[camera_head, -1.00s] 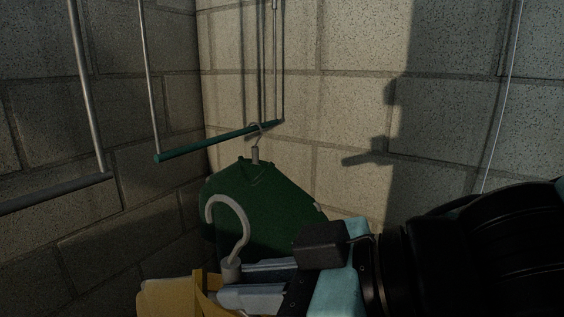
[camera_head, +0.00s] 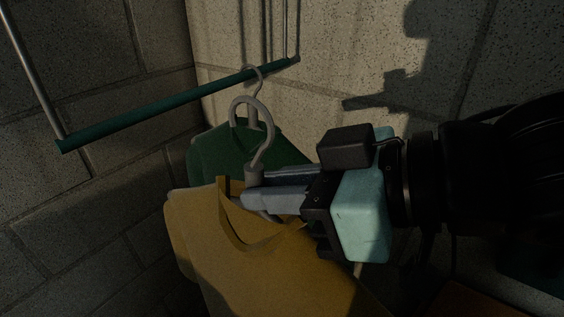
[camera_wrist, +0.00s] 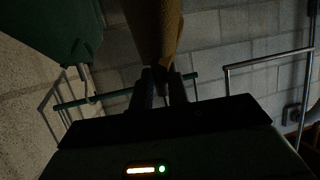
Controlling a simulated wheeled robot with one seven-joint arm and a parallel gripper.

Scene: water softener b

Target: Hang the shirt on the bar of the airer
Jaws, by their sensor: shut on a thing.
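The yellow shirt (camera_head: 215,235) hangs on a hanger with a grey hook (camera_head: 262,125). My gripper (camera_head: 250,187) is shut on the hanger's neck, just below the hook. The yellow shirt also shows in the wrist view (camera_wrist: 155,30), between my fingers (camera_wrist: 161,90). The airer's green bar (camera_head: 150,103) runs from lower left to upper right, behind the held hook. In the head view the held hook lies to the right of most of the bar and appears apart from it. A green shirt (camera_head: 210,160) hangs from the bar near its right end, partly hidden behind the held hanger.
The green shirt's hook (camera_head: 255,78) takes up the bar near its right end; the bar's left stretch is free. Thin metal rods (camera_head: 30,70) hold the bar at its ends. Block walls meet in a corner behind it. A grey bar (camera_wrist: 265,59) shows in the wrist view.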

